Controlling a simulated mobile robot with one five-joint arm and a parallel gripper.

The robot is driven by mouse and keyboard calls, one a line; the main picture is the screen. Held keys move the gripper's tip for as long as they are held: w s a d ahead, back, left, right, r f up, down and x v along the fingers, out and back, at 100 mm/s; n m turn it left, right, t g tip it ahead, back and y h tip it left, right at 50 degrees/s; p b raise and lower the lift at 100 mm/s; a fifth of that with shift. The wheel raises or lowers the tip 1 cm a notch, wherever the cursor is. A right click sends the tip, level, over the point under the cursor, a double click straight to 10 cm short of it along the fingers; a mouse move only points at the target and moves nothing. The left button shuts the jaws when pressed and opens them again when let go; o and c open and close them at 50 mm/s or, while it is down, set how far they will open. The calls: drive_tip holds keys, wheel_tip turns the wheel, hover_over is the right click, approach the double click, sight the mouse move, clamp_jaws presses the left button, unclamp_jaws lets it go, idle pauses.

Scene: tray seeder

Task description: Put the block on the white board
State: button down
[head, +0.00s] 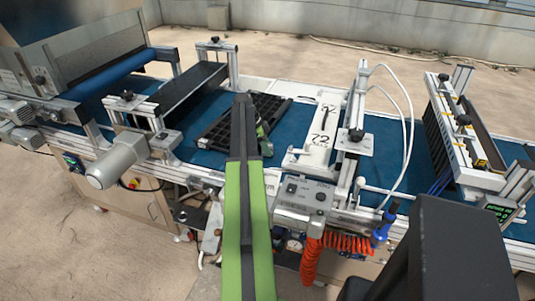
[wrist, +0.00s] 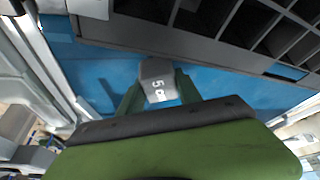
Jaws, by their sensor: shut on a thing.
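The block (wrist: 157,79) is grey with a white "5 cm" marking. In the wrist view it sits between the two green fingers of my gripper (wrist: 158,92), which is shut on it. The blue belt lies beyond it; I cannot tell whether the block touches the belt. In the head view my gripper (head: 264,138) is partly hidden behind my arm, beside the black tray, and the block cannot be made out. A white board (head: 313,156) with dark markings lies to the right of my gripper in the head view.
A black celled tray (head: 218,135) lies on the blue belt (head: 205,152) left of my gripper; it also shows in the wrist view (wrist: 215,45). An upright post (head: 357,100) with white hoses stands right of the board. A motor box (head: 303,203) is in front.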

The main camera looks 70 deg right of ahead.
drive_tip(key=shift+f, duration=0.8)
drive_tip(key=c, duration=0.8)
unclamp_jaws()
drive_tip(key=shift+r, duration=0.1)
drive_tip(key=shift+c, duration=0.2)
